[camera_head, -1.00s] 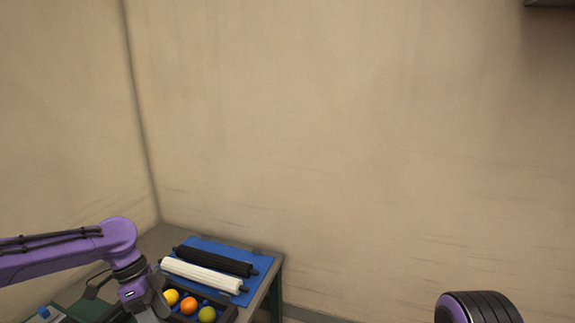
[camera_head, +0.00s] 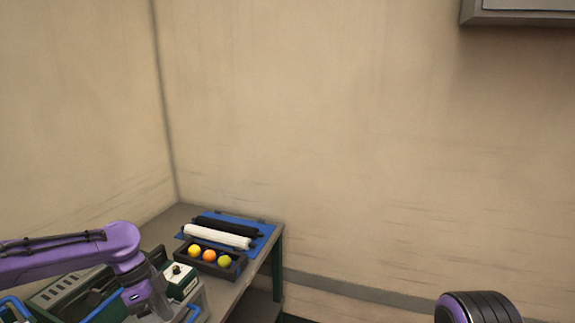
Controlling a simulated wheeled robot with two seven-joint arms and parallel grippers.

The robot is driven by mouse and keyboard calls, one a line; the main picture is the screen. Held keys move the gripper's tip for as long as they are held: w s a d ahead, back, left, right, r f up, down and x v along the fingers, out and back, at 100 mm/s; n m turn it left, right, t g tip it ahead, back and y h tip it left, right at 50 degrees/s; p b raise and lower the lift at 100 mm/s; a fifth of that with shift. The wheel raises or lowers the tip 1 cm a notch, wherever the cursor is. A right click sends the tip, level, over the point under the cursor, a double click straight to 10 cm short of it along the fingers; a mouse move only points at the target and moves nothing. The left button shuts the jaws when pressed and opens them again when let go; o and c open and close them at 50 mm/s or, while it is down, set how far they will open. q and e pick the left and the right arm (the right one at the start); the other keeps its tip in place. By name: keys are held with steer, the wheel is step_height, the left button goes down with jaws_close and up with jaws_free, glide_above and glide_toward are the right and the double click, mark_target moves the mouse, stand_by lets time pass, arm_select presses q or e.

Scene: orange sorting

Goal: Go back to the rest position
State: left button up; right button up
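My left arm comes in from the left, and its gripper (camera_head: 160,312) is at the bottom of the head view, partly cut off by the lower edge. Its fingertips do not show clearly, so I cannot tell whether it is open or shut. It is in front of the table, nearer to me than the dark tray (camera_head: 208,267). The tray holds a yellow fruit (camera_head: 194,251), an orange fruit (camera_head: 209,256) and a yellow-green fruit (camera_head: 224,261). Only a rounded purple and black part of my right arm shows at the lower right; its gripper is out of view.
A grey table (camera_head: 247,280) stands in the corner. A blue mat (camera_head: 265,232) on it bears a black roll (camera_head: 228,226) and a white roll (camera_head: 217,237). A green and white box (camera_head: 181,279) stands near my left gripper.

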arm_select(q)
steer(key=s+d+f+n+t+b, duration=0.1)
steer(key=s+d+f+n+b, duration=0.2)
steer(key=f, duration=0.6)
steer(key=s+d+f+n+b, duration=0.1)
steer(key=s+d+f+n, duration=0.25)
steer(key=f, duration=0.65)
steer(key=s+d+f+n+t+b, duration=0.1)
steer(key=s+d+f+n+b, duration=0.2)
steer(key=f, duration=0.6)
steer(key=s+a+f+n+t+y+b, duration=0.1)
steer(key=s+a+f+n+y+b, duration=0.1)
steer(key=s+f+n, duration=0.55)
steer(key=s+a+f+n+t+y+b, duration=0.1)
steer(key=s+a+f+n+y, duration=0.1)
steer(key=s+a, duration=0.3)
steer(key=s+a+f+n+t+y+b, duration=0.1)
steer(key=s+a+n+y, duration=0.1)
steer(key=s+a, duration=0.3)
steer(key=shift+s+f+y+b, duration=0.35)
steer(key=shift+s+y, duration=0.5)
steer(key=shift+y, duration=0.05)
arm_select(e)
step_height(320, 180, down, 12)
steer(key=shift+w, duration=0.4)
